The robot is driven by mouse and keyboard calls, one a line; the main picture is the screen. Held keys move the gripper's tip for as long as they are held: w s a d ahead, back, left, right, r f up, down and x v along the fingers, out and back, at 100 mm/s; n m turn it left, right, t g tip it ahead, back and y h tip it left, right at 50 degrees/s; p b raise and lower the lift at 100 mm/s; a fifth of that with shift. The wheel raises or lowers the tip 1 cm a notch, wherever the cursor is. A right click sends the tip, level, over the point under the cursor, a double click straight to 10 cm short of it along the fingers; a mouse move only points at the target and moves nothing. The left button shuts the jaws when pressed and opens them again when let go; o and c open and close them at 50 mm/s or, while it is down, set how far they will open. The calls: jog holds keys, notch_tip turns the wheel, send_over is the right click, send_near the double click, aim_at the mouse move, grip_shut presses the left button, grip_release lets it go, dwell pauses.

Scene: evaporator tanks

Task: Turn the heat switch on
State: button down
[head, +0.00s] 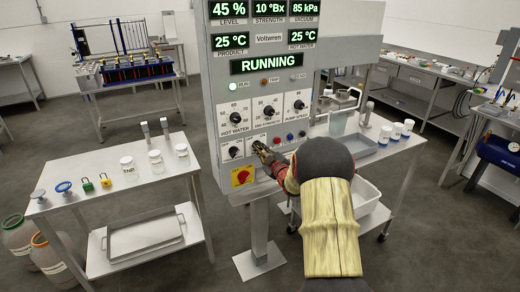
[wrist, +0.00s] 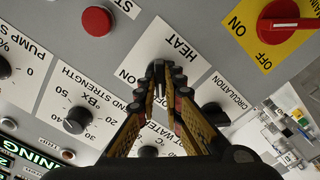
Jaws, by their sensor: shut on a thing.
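The grey control panel (head: 215,100) stands upright in the head view, with its display reading RUNNING. My gripper (head: 262,148) is at the lower row of the panel, over the spot of the heat switch, which it hides in the head view. In the wrist view the heat switch (wrist: 157,72) is a small black knob on a white plate marked HEAT and ON. My gripper (wrist: 160,72) is shut on this knob, its fingertips on either side. The fingers hide much of the knob, so its exact setting cannot be told.
The circulation switch (head: 233,152) is close left of my gripper. Below is a red rotary switch (head: 242,176) on a yellow plate. Dials (head: 268,111) sit above and buttons (head: 290,137) to the right.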

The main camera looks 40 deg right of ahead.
jog(key=m+p, duration=0.1)
jog(key=m, duration=0.4)
jog(key=shift+m+p, duration=0.3)
jog(key=shift+p, duration=0.05)
jog(key=m+p, duration=0.5)
jog(key=m, duration=0.6)
jog(key=shift+d+m, duration=0.15)
jog(key=shift+m, duration=0.25)
jog(key=c, duration=1.9)
grip_release()
jog(key=v, duration=1.2)
jog(key=shift+s+f, duration=0.1)
